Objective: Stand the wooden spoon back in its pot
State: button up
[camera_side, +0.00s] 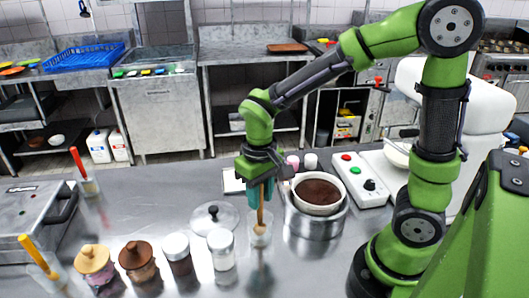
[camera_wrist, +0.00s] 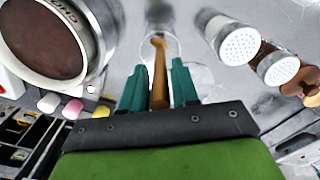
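The wooden spoon (camera_side: 261,212) hangs roughly upright below my gripper (camera_side: 257,190). In the wrist view the spoon (camera_wrist: 160,70) runs between the two teal fingers (camera_wrist: 157,85), which appear closed on its handle. Its lower end is at a clear glass pot (camera_side: 260,238). In the side view that end shows within the pot's outline; I cannot tell how deep it sits. The pot's round rim also shows faintly around the spoon's far end in the wrist view (camera_wrist: 175,45).
A brown-filled pan (camera_side: 318,192) stands close right of the spoon. A glass lid (camera_side: 214,219) and several jars, including a shaker (camera_side: 221,250), stand left. Glasses with red (camera_side: 77,160) and yellow (camera_side: 34,252) handles stand farther left. A button box (camera_side: 358,180) is behind right.

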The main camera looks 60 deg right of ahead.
jog(key=o, duration=0.3)
jog(key=shift+r, duration=0.1)
notch_tip(320, 180, up, 17)
dwell(0.5)
jog(key=s+d+f+m+t+y, duration=0.1)
jog(key=s+d+f+t+y, duration=0.1)
jog(key=s+f+t, duration=0.2)
jog(key=s+t, duration=0.2)
jog(key=t, duration=0.1)
jog(key=shift+s+d+f+m, duration=0.2)
jog(key=shift+s+f+m, duration=0.15)
jog(key=shift+f+m, duration=0.05)
